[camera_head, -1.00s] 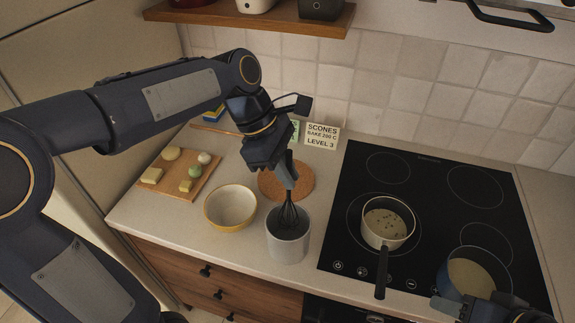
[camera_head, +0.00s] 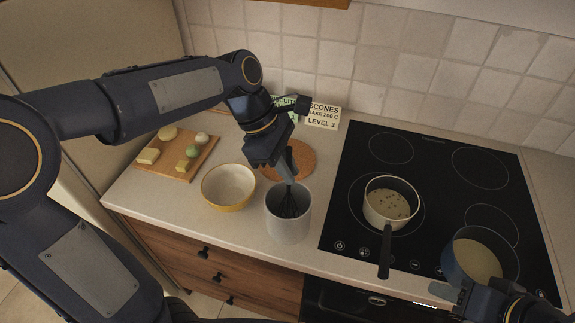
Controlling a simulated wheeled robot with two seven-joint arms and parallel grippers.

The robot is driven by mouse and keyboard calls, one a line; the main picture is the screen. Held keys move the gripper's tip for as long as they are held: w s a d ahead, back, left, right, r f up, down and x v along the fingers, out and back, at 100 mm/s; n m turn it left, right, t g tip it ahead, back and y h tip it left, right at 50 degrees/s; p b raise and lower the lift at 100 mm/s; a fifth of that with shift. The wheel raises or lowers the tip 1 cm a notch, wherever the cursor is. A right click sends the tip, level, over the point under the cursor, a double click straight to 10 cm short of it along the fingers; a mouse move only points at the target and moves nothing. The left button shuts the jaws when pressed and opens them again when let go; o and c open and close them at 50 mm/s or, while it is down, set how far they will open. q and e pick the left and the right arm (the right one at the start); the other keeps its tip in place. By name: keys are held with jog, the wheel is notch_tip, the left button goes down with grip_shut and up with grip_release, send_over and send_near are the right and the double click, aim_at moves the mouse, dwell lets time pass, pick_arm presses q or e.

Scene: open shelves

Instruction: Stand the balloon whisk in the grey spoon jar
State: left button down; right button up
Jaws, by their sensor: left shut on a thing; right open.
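The grey spoon jar (camera_head: 288,226) stands upright on the counter, near its front edge. The balloon whisk (camera_head: 289,202) has dark wires that point down inside the jar's mouth; its lower end is hidden by the jar wall. My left gripper (camera_head: 285,172) is above the jar, shut on the whisk's handle, which is mostly hidden by the fingers. My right gripper (camera_head: 450,292) is at the lower right, in front of the hob by the dark pot; it is open.
A cream bowl (camera_head: 228,187) stands just left of the jar, a cork mat (camera_head: 301,160) behind it. A board (camera_head: 205,150) with food lies further left. The hob (camera_head: 345,205) on the right bears a small pan (camera_head: 387,204) and a dark pot (camera_head: 478,256). Recipe cards (camera_head: 322,116) stand behind.

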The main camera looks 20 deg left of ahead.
pick_arm(q)
jog(key=c, duration=1.4)
grip_release()
jog(key=v, duration=0.7)
jog(key=shift+a+r, duration=0.15)
jog(key=shift+r, duration=0.25)
